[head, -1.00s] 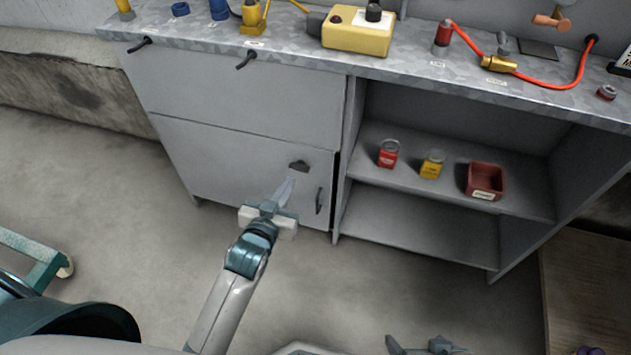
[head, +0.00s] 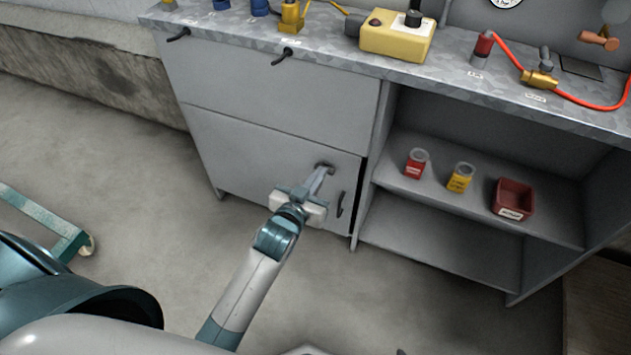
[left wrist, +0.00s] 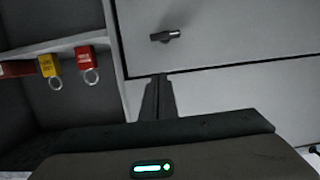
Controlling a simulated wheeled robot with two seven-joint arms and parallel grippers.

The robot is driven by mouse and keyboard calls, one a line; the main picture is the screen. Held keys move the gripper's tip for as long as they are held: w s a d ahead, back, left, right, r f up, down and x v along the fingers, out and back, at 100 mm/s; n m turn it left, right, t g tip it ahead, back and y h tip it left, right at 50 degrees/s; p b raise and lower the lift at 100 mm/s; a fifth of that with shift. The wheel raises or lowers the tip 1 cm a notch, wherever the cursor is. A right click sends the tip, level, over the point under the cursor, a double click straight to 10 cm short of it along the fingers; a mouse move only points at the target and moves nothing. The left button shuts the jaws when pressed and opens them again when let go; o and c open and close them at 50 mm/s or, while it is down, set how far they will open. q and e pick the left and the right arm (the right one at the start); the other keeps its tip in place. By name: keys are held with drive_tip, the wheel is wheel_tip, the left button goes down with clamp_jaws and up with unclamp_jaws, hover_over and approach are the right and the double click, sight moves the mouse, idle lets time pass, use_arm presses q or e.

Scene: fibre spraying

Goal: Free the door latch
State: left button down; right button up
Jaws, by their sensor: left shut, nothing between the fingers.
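The grey cabinet door (head: 250,150) is shut in its frame. A small dark latch (head: 325,165) sits near its upper right corner, above the dark vertical door handle (head: 340,204). My left gripper (head: 318,180) is shut and empty, its fingertips just below the latch in the head view and partly overlapping it. Whether they touch cannot be told there. In the left wrist view, which is upside down, the latch (left wrist: 165,36) lies across the door, and the shut fingers (left wrist: 158,85) end near the door's seam, apart from the latch in the picture. My right gripper is not in view.
The worktop (head: 330,58) above carries a yellow box (head: 397,37) and a red hose (head: 510,55). Floor in front is clear.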

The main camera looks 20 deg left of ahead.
use_arm(q)
drive_tip(key=x, duration=0.6)
drive_tip(key=shift+w+f+b, duration=0.1)
drive_tip(key=shift+w+b, duration=0.05)
drive_tip(key=shift+b, duration=0.25)
wheel_tip(320, 180, down, 2)
drive_tip(key=shift+f+b, duration=0.25)
drive_tip(key=shift+b, duration=0.05)
drive_tip(key=shift+f, duration=0.75)
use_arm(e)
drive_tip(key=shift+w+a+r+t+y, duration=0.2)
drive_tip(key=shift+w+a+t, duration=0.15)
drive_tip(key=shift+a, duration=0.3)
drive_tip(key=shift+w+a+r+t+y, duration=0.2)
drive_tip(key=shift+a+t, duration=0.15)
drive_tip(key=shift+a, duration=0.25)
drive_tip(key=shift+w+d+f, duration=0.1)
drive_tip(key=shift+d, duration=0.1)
